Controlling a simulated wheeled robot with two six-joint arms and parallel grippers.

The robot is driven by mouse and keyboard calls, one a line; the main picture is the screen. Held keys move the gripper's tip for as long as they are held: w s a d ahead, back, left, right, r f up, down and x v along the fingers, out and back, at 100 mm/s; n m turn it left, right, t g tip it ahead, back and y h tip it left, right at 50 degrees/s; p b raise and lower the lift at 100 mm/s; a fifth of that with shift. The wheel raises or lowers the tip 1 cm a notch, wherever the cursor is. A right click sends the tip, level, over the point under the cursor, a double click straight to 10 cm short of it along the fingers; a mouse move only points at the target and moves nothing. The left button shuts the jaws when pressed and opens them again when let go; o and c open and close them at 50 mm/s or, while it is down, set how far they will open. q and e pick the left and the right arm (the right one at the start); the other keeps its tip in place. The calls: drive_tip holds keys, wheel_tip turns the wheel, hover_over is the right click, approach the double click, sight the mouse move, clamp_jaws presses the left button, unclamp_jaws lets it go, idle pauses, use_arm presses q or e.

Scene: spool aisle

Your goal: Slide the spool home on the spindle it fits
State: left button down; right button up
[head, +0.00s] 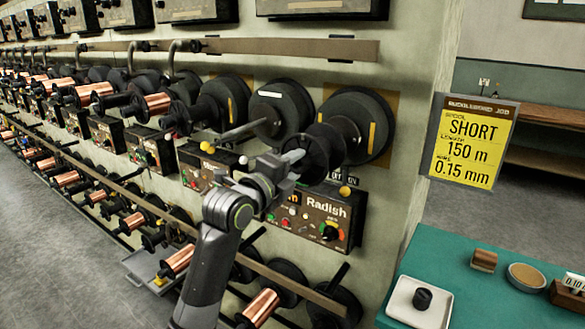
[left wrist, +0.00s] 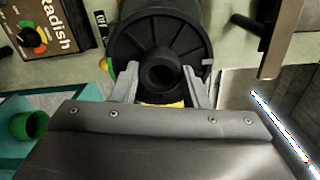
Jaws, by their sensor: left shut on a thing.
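My left gripper (head: 300,160) is shut on a black spool (head: 318,158) in front of the right-hand black spindle disc (head: 378,112). In the left wrist view the two grey fingers (left wrist: 160,92) straddle the spool's hub, and its ribbed round flange (left wrist: 135,48) faces the camera. Whether the spool is around that spindle's rod or just in front of it I cannot tell; the rod is hidden. The middle disc (head: 280,108) has a bare grey rod pointing left. The left disc (head: 228,97) has a dark shaft. My right gripper is not in view.
The Radish control panel (head: 318,222) sits below the discs, with a wooden rail (head: 300,47) above. A yellow card (head: 470,142) reads SHORT, 150 m, 0.15 mm. A teal table (head: 440,262) at right holds a white tray (head: 402,311). Copper spools (head: 262,306) line the lower left.

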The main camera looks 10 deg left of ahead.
use_arm(q)
drive_tip(key=shift+b+x, duration=1.25)
drive_tip(key=shift+x, duration=3.3)
drive_tip(key=c, duration=0.7)
unclamp_jaws()
drive_tip(key=shift+c, duration=0.2)
drive_tip(key=shift+s+f, duration=0.1)
